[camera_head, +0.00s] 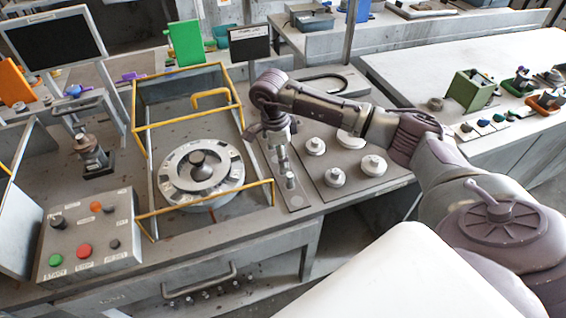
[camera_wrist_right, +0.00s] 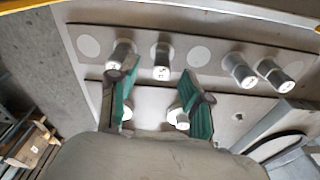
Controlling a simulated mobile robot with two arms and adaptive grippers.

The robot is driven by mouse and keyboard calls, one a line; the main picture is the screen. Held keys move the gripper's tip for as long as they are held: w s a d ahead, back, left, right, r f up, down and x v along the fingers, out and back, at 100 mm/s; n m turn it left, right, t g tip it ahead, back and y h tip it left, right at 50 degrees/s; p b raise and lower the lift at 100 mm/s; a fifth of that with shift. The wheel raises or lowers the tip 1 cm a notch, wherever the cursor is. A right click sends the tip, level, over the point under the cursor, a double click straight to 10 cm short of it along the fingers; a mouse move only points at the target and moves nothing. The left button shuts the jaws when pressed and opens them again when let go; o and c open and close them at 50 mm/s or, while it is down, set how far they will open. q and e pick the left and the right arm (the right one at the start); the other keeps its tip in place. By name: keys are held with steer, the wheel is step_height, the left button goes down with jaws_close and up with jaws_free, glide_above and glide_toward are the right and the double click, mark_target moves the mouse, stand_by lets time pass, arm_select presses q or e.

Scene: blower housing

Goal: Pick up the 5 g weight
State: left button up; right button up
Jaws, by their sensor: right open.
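Small metal cylinder weights stand on a narrow plate in the right wrist view; I cannot tell which is the 5 g one because their top markings are too small to read. One weight (camera_wrist_right: 161,60) is ahead of the gap between my fingers, and another (camera_wrist_right: 122,53) is by the left fingertip. Two more weights (camera_wrist_right: 238,70) (camera_wrist_right: 275,75) stand to the right. In the head view, a small weight (camera_head: 289,181) shows on the narrow plate (camera_head: 296,200). My right gripper (camera_wrist_right: 156,84) is open and empty; it is above the plates in the head view (camera_head: 272,133). My left gripper is out of view.
Larger knobbed weights (camera_head: 334,177) stand on the plate to the right. A round slotted carousel (camera_head: 180,186) sits inside a yellow-railed frame (camera_head: 205,117) on the left. A control box (camera_head: 88,235) is at the front left. The narrow plate has bare pale circles (camera_wrist_right: 199,56).

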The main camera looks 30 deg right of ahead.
step_height(320, 180, down, 2)
steer(key=shift+d+f, duration=0.1)
steer(key=shift+d, duration=0.05)
steer(key=shift+f, duration=0.2)
jaws_close()
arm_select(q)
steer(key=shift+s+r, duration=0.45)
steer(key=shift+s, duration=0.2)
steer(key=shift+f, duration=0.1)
arm_select(e)
steer(key=shift+r, duration=0.15)
